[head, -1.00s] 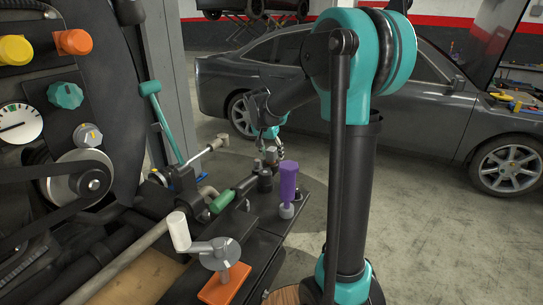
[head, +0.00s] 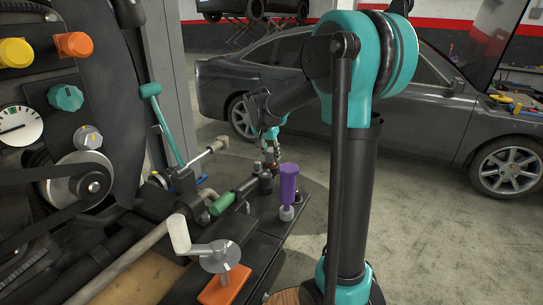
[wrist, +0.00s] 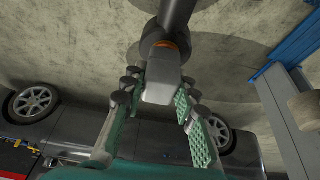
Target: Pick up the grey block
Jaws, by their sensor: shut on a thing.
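My gripper (head: 270,156) is at the far end of the dark bench, behind the purple-handled tool. It is small and partly hidden in the head view. In the wrist view my gripper (wrist: 156,92) has its two teal-padded fingers on either side of a grey block (wrist: 162,88), and it is shut on the block. Behind the block is a dark rounded part with an orange ring. I cannot tell in the head view whether the block touches the bench.
The purple-handled tool (head: 288,184) stands upright near my gripper. A green handle (head: 222,204), a white-handled crank (head: 180,236) and an orange block (head: 224,286) are nearer on the bench. A grey car (head: 420,110) stands behind. Open floor lies right of the bench.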

